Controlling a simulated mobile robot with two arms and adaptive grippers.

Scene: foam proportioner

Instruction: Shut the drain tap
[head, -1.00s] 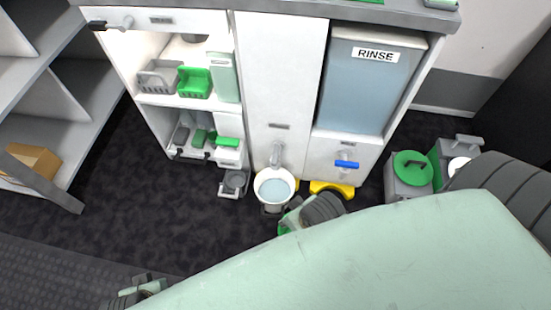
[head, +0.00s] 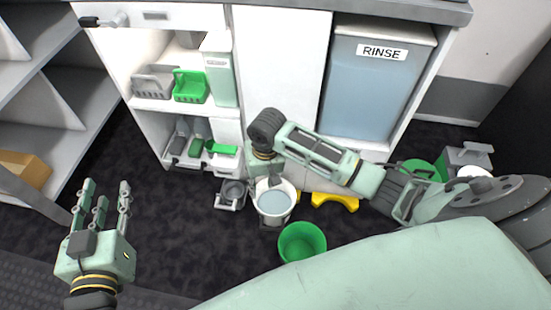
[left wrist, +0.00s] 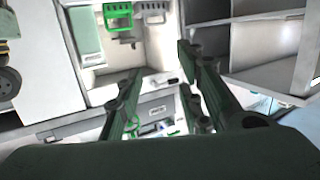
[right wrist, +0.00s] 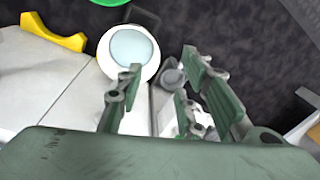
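The drain tap is hidden in the head view behind my right gripper (head: 272,178), which is at the lower front of the white cabinet. A white bucket of water (head: 273,203) stands just below that gripper. In the right wrist view the fingers of my right gripper (right wrist: 155,100) are apart, with the white bucket (right wrist: 130,50) beyond them. I cannot make out the tap between them. My left gripper (head: 100,205) is open and empty at the left, its fingers pointing up; the left wrist view shows its fingers apart, facing the cabinet shelves.
A green bucket (head: 302,242) stands on the floor in front of the white one. A yellow piece (head: 335,201) and a small grey container (head: 231,193) flank the white bucket. The RINSE tank (head: 370,90) is at upper right. Shelving (head: 40,130) stands left; dark floor between is clear.

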